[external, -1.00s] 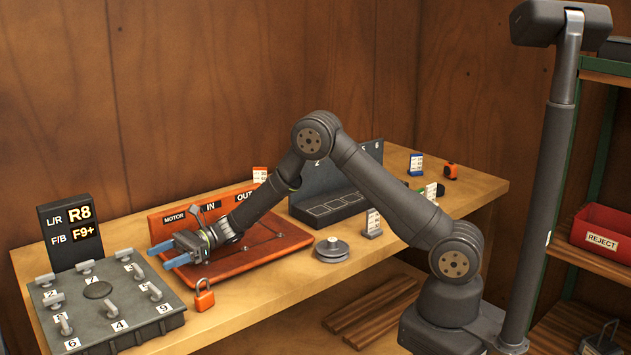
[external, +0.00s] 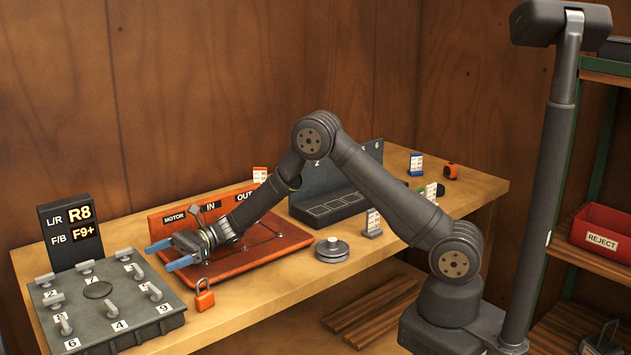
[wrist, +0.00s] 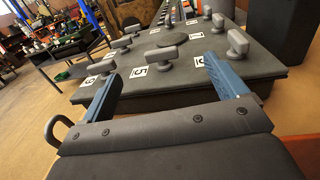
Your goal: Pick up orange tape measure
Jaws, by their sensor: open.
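The orange tape measure (external: 450,171) is a small orange and dark block near the back right end of the workbench. My gripper (external: 164,254) is open and empty, with its blue fingers apart, over the left part of the orange motor board. It is far to the left of the tape measure. In the wrist view my gripper (wrist: 162,78) faces the grey block with numbered pegs. The tape measure does not show in the wrist view.
The grey peg block (external: 105,305) stands at the bench's left end. An orange padlock (external: 204,299) and a grey disc (external: 331,249) lie near the front edge. A dark upright rack (external: 325,200) and small tags stand between my gripper and the tape measure. A red reject bin (external: 603,237) sits at right.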

